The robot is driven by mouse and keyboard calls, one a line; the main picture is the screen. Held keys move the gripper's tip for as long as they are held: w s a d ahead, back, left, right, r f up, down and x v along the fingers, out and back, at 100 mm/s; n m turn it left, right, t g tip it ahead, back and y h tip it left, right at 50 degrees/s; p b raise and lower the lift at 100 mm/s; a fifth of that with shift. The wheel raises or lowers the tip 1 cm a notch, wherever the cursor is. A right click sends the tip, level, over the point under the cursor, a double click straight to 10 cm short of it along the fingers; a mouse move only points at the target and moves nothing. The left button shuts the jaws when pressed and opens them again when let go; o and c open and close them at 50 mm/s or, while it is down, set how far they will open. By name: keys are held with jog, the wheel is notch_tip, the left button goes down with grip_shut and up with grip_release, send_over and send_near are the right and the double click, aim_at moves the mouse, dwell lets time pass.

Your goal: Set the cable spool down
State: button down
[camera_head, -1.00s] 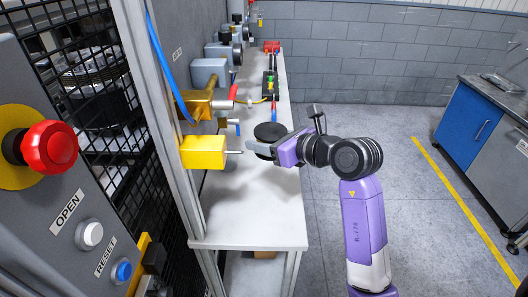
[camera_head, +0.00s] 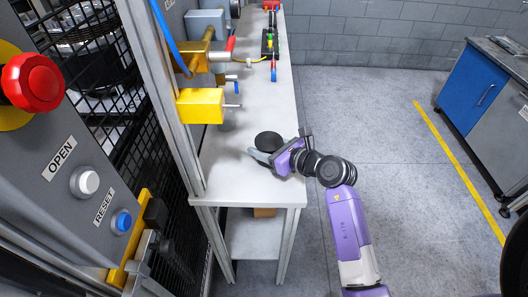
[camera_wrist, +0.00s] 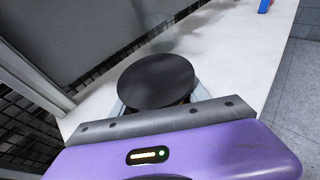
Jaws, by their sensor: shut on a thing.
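The cable spool (camera_head: 268,140) shows as a black round disc at my gripper, over the front half of the white bench top (camera_head: 228,178). In the wrist view the spool (camera_wrist: 157,80) fills the space just beyond the gripper's edge, and its black top face hides most of what lies below it. My gripper (camera_head: 263,156) is shut on the spool, with its grey fingers on the near side in the head view. In the wrist view the fingers (camera_wrist: 160,108) are mostly hidden under the disc. I cannot tell whether the spool touches the bench.
A yellow block (camera_head: 200,106) with a metal pin juts over the bench's left side. Small tools and coloured parts (camera_head: 269,45) lie farther back. The bench top in front of the spool is clear. A control panel with a red button (camera_head: 33,81) stands at left.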

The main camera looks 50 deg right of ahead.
jog(key=shift+f, duration=1.1)
jog(key=c, duration=0.6)
grip_release()
jog(key=shift+f, duration=0.2)
jog(key=shift+o, duration=0.2)
